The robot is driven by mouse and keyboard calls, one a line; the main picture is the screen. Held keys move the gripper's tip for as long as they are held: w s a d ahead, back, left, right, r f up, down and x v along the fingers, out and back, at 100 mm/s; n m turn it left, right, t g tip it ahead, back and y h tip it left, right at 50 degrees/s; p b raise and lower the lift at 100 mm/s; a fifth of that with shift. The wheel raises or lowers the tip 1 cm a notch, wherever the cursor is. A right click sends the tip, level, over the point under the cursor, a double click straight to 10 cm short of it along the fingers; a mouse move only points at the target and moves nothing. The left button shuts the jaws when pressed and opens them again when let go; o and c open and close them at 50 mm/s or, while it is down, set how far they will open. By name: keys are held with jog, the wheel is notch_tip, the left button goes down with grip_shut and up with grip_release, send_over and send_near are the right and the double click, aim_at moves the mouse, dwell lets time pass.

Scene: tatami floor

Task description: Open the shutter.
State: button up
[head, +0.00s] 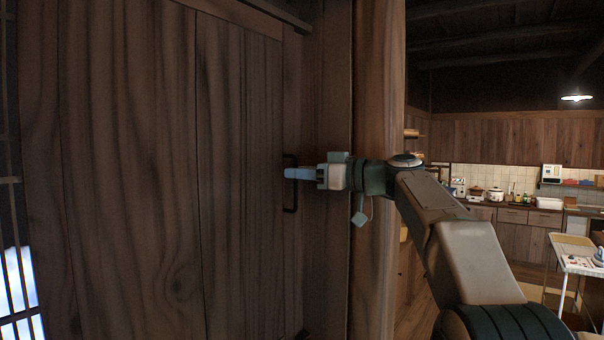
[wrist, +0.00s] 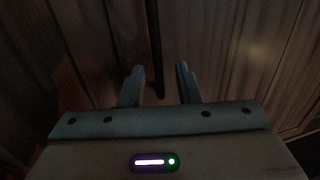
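The shutter (head: 150,170) is a tall wooden panel filling the left of the head view, and it looks closed against the post. Its dark vertical bar handle (head: 291,203) is near its right edge. My gripper (head: 287,173) points left at the handle, at its middle height. In the wrist view, my gripper (wrist: 160,68) has its two blue fingers apart. The handle bar (wrist: 154,45) comes down between them, with a gap visible on each side. How deep the bar sits between the fingers is hard to tell.
A thick wooden post (head: 378,90) stands right of the shutter, close behind my arm. A lit lattice screen (head: 20,290) is at the far left. A kitchen counter (head: 515,212) and a small table (head: 575,262) are at the right, well away.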

jog(key=b+v, duration=0.4)
jog(key=v, duration=1)
jog(key=shift+b, duration=0.3)
jog(key=shift+a+f, duration=0.1)
jog(key=shift+a, duration=0.05)
jog(key=s+a+f+m+h, duration=0.1)
jog(key=s+f+m+h, duration=0.2)
jog(key=f, duration=0.4)
jog(key=s+a+f+m+g+h, duration=0.1)
jog(key=s+f+m+h, duration=0.15)
jog(key=f, duration=0.35)
jog(key=s+a+f+m+h, duration=0.2)
jog(key=f+m+h, duration=0.15)
jog(key=f, duration=0.35)
jog(key=s+d+f+m+g+h, duration=0.1)
jog(key=s+d+f+m+h, duration=0.1)
jog(key=s+f, duration=0.8)
jog(key=s+d+f+m+g+h, duration=0.1)
jog(key=s+d+f+h, duration=0.4)
jog(key=s+f, duration=0.6)
notch_tip(320, 180, down, 4)
jog(key=shift+s+m+g, duration=0.25)
jog(key=shift+m+g, duration=0.15)
jog(key=shift+m, duration=0.2)
